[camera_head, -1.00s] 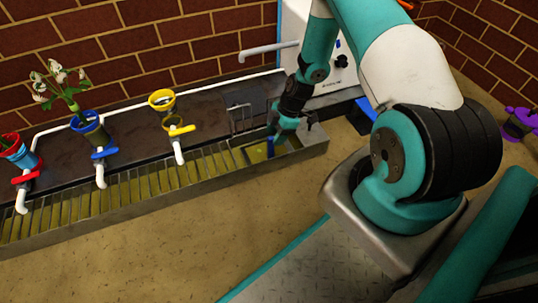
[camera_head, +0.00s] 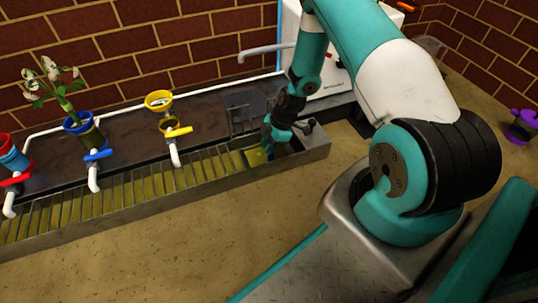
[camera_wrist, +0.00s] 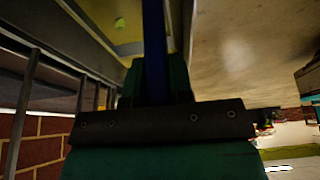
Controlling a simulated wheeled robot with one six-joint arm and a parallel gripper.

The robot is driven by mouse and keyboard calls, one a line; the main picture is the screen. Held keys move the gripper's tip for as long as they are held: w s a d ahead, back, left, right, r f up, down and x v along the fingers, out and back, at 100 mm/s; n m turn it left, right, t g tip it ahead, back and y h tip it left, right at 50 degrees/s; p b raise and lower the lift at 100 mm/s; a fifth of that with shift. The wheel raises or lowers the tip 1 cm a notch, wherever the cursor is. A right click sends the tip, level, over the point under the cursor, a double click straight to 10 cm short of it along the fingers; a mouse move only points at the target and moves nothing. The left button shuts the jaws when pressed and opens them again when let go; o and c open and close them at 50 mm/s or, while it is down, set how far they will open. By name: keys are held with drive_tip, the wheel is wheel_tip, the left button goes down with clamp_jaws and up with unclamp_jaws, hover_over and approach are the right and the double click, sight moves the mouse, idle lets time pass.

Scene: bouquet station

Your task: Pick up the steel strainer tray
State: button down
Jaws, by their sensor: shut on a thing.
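The steel strainer tray (camera_head: 256,157) shows as a small yellowish panel at the right end of the metal trough, partly hidden by my gripper. My gripper (camera_head: 267,146) reaches down over it in the head view. In the wrist view a blue upright handle (camera_wrist: 154,45) runs between my green fingers (camera_wrist: 155,85), which are shut on it. A yellowish surface (camera_wrist: 130,40) with a green spot lies beyond the fingers. Whether the tray is clear of the trough I cannot tell.
The grated trough (camera_head: 110,195) runs along the wall. Yellow (camera_head: 159,102), blue (camera_head: 78,122) and red (camera_head: 5,140) holders stand behind it; the blue one holds white flowers. A small metal rack (camera_head: 243,118) is close behind my gripper. A purple item (camera_head: 523,125) stands far right.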

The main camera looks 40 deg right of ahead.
wheel_tip(320, 180, up, 30)
drive_tip(key=p, duration=1.9)
drive_tip(key=shift+p, duration=0.35)
drive_tip(key=shift+a, duration=0.1)
